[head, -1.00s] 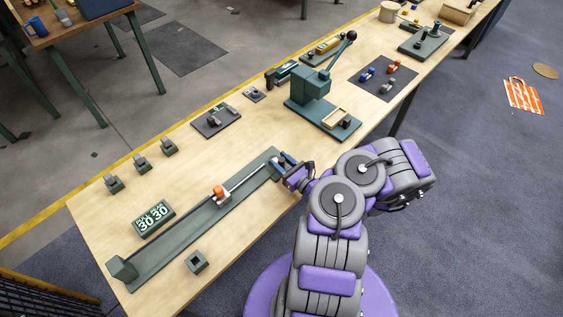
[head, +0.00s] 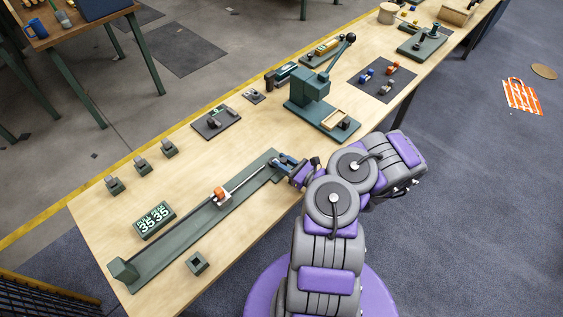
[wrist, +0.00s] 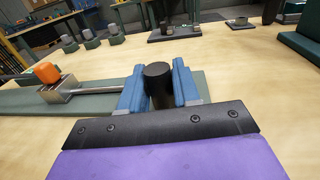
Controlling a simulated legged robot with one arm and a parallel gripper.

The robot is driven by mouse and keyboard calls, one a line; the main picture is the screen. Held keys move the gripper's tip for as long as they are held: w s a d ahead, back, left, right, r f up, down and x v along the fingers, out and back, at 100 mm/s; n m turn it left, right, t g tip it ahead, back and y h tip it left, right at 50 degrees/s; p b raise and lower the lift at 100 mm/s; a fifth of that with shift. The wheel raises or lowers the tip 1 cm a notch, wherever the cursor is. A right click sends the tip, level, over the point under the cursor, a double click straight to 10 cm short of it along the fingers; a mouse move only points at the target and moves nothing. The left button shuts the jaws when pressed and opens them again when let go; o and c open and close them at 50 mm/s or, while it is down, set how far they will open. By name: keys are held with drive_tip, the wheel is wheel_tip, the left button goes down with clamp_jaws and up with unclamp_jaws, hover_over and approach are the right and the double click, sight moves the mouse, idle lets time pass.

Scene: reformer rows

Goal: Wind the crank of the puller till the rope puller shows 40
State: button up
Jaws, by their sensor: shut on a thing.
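The rope puller (head: 190,235) is a long green base lying along the table, with a block at its near left end. An orange-topped carriage (head: 220,195) sits partway along it on a metal rod, and also shows in the wrist view (wrist: 48,74). The display (head: 154,220) beside it reads 35 35. My gripper (head: 284,163) is at the far right end of the puller. In the wrist view its blue fingers (wrist: 158,88) are shut on the black crank knob (wrist: 158,82). The rest of the crank is hidden behind my gripper.
A green lever press (head: 312,92) stands farther along the table. Several small grey-green blocks (head: 140,165) line the far edge, and a small square holder (head: 197,263) sits near the front edge. The tabletop around the puller is mostly clear.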

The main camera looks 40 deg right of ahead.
drive_tip(key=n+y, duration=0.1)
drive_tip(key=d+n+g+y, duration=0.1)
drive_tip(key=y, duration=0.1)
drive_tip(key=shift+d+f, duration=0.1)
drive_tip(key=shift+d, duration=0.05)
drive_tip(key=shift+w+d+n+g+y, duration=0.15)
drive_tip(key=shift+d+n+g+y, duration=0.2)
drive_tip(key=shift+n+g+y, duration=0.6)
drive_tip(key=shift+w+d+n+g+y, duration=0.1)
drive_tip(key=shift+d+n+g+y, duration=0.4)
drive_tip(key=shift+y, duration=0.85)
drive_tip(key=shift+a+n, duration=0.15)
drive_tip(key=shift+n, duration=0.1)
drive_tip(key=o, duration=0.9)
drive_tip(key=p+v, duration=0.1)
drive_tip(key=v, duration=1.1)
drive_tip(key=shift+s+f+p, duration=0.1)
drive_tip(key=shift+f+p, duration=0.05)
drive_tip(key=shift+p, duration=0.2)
drive_tip(key=shift+v, duration=2.6)
